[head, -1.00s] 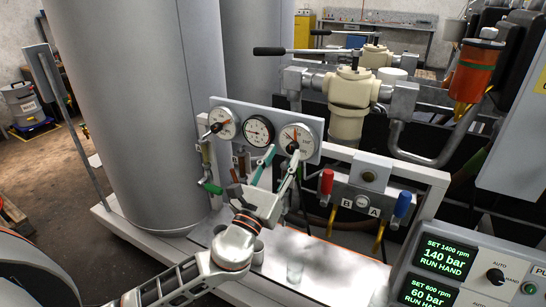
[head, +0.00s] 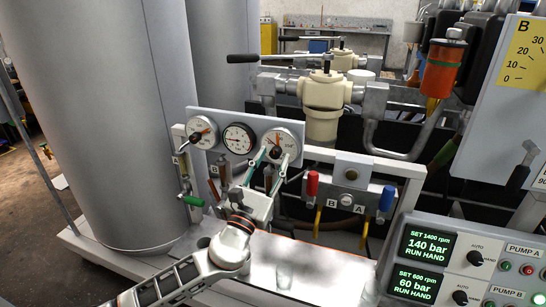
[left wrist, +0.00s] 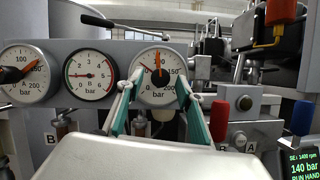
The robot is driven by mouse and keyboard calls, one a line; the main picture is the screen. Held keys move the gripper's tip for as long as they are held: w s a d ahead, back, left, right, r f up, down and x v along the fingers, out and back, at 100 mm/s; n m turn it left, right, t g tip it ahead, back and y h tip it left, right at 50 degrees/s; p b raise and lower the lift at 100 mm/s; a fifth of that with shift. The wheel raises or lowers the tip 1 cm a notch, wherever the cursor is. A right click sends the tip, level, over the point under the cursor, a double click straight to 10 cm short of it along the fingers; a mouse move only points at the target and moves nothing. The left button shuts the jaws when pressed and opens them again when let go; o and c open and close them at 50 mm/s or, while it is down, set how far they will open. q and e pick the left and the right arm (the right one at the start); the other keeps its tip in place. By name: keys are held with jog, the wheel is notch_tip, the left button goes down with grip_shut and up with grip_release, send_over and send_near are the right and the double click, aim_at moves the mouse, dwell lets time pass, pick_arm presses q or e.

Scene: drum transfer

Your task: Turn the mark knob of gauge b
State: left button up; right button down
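Gauge b (head: 292,137) is the round white dial at the right end of the grey gauge panel; it also shows in the left wrist view (left wrist: 158,92). Its dark mark knob (head: 275,152) sits at the dial's middle. In the left wrist view an orange pointer stands about straight up and a thinner red one leans up-left. My left gripper (head: 274,155) is open, its two green-padded fingers pointing at the dial, one tip on each side of the knob. In the left wrist view (left wrist: 158,80) the tips look apart from the knob; exact depth is unclear. My right gripper is not in view.
Two more dials stand to the left, a middle gauge (head: 240,139) and gauge A (head: 202,132). Red (head: 312,184) and blue (head: 386,200) handles stand right of the gripper. A control console (head: 470,262) is at lower right. A large grey tank (head: 100,120) rises at left.

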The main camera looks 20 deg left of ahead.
pick_arm(q)
jog(key=shift+w+d+r, duration=0.1)
jog(key=shift+w+r, duration=0.1)
jog(key=shift+w, duration=0.3)
grip_shut()
